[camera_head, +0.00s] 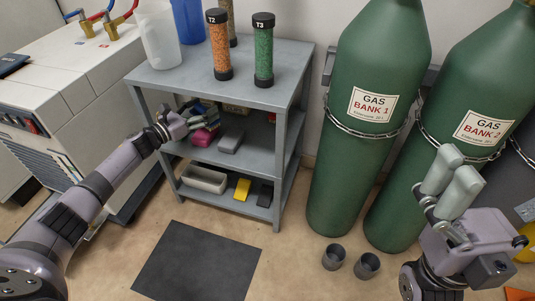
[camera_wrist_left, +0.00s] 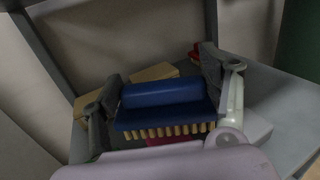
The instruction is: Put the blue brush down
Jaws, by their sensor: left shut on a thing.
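The blue brush (camera_wrist_left: 163,92) has a blue handle and block with a row of tan bristles. In the left wrist view it lies between the two fingers of my left gripper (camera_wrist_left: 165,98), which is shut on it. In the head view my left gripper (camera_head: 195,114) is inside the grey shelf unit (camera_head: 255,95), above the middle shelf and under the top one. The brush is small and mostly hidden there, and I cannot tell whether it touches the shelf. My right gripper (camera_head: 453,173) points up in front of the gas cylinders; its fingers are close together and their gap is unclear.
On the middle shelf are a pink item (camera_head: 205,137) and a grey block (camera_head: 231,141), close by my left gripper. The top shelf bears a green tube (camera_head: 263,50) and an orange tube (camera_head: 219,46). A tray (camera_head: 204,179) and yellow item (camera_head: 242,189) are lower down.

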